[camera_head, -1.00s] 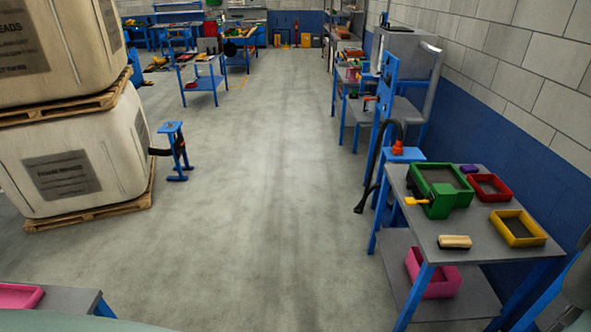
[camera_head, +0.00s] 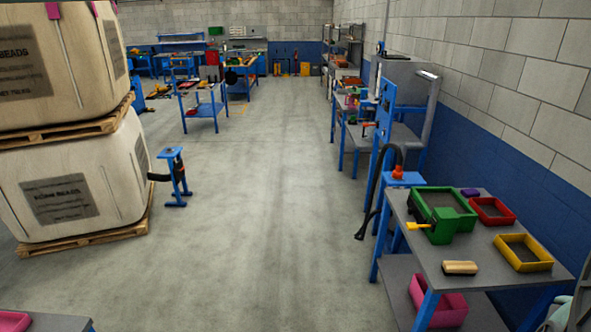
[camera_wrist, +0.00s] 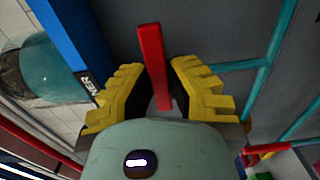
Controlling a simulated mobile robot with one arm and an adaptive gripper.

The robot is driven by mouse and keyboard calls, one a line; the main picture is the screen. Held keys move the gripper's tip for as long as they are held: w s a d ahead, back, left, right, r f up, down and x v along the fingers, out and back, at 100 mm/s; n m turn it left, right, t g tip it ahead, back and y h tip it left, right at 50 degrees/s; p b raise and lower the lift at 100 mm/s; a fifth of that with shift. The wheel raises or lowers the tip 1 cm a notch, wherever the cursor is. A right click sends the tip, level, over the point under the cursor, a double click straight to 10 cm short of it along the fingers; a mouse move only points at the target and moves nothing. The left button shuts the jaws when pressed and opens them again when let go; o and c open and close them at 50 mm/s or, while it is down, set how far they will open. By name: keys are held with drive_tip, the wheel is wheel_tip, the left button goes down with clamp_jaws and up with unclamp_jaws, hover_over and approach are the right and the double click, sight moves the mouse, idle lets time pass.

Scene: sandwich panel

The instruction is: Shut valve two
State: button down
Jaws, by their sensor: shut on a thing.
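In the wrist view a long red handle bar (camera_wrist: 151,48) runs between the two yellow ribbed fingers of my gripper (camera_wrist: 158,72). My gripper is shut on this red handle, and the bar's far end sticks out past the fingertips. The valve body under the handle is hidden, and no number shows on it, so I cannot tell which valve it is.
In the wrist view a blue post (camera_wrist: 78,38) and a teal cylinder (camera_wrist: 52,68) stand left of the fingers. Teal pipes (camera_wrist: 266,68) run at right. In the head view a bench (camera_head: 440,262) with bins stands right; the middle floor (camera_head: 262,215) is clear.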

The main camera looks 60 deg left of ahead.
idle(0.5)
drive_tip(key=c, duration=0.9)
unclamp_jaws()
drive_tip(key=shift+c, duration=0.2)
drive_tip(key=shift+r, duration=0.15)
drive_tip(key=o, duration=0.4)
wheel_tip(320, 180, up, 6)
drive_tip(key=shift+a+f, duration=0.1)
drive_tip(key=shift+s+a+r, duration=0.1)
drive_tip(key=shift+r, duration=1.55)
drive_tip(key=shift+d+r, duration=0.2)
drive_tip(key=shift+r, duration=0.4)
drive_tip(key=c, duration=0.4)
drive_tip(key=shift+f, duration=0.25)
